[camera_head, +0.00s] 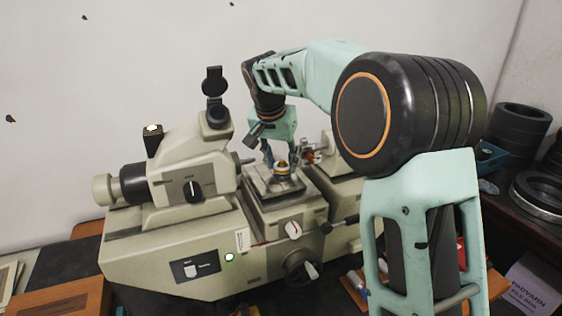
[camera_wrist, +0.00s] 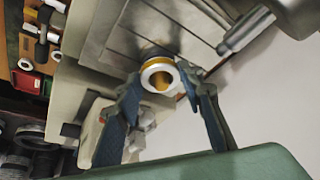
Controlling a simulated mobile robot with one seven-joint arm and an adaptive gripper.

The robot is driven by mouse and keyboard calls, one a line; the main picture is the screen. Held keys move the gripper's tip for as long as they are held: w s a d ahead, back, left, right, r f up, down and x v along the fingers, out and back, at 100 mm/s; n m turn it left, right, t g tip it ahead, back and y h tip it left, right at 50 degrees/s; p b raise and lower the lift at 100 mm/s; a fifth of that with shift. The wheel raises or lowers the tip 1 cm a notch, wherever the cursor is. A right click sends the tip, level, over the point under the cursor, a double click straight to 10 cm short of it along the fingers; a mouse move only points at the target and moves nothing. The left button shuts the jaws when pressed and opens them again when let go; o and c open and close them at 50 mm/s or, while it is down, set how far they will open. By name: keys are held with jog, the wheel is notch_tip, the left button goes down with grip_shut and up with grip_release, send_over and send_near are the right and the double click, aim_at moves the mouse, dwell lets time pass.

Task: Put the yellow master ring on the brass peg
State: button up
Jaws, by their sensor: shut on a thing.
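The yellow master ring (camera_wrist: 146,64) shows in the wrist view as a pale metal ring face with a yellow outer band. My gripper (camera_wrist: 160,76) is shut on it, one blue finger on each side. Brass colour, which looks like the brass peg (camera_wrist: 161,81), shows through the ring's hole. I cannot tell whether the ring is around the peg or held above it. In the head view my gripper (camera_head: 281,164) points down over the machine's stage (camera_head: 261,186), and the ring (camera_head: 282,170) is small between the fingertips. The ring and fingers hide the peg's base.
The beige measuring machine (camera_head: 170,245) surrounds the stage, with its eyepiece head (camera_head: 196,150) on the left. Black rings (camera_head: 520,125) are stacked at the right.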

jog(key=shift+f, duration=0.3)
jog(key=o, duration=1.3)
notch_tip(320, 180, up, 6)
jog(key=p, duration=0.4)
jog(key=shift+f, duration=0.1)
jog(key=shift+r+p, duration=0.35)
jog(key=shift+r, duration=1.05)
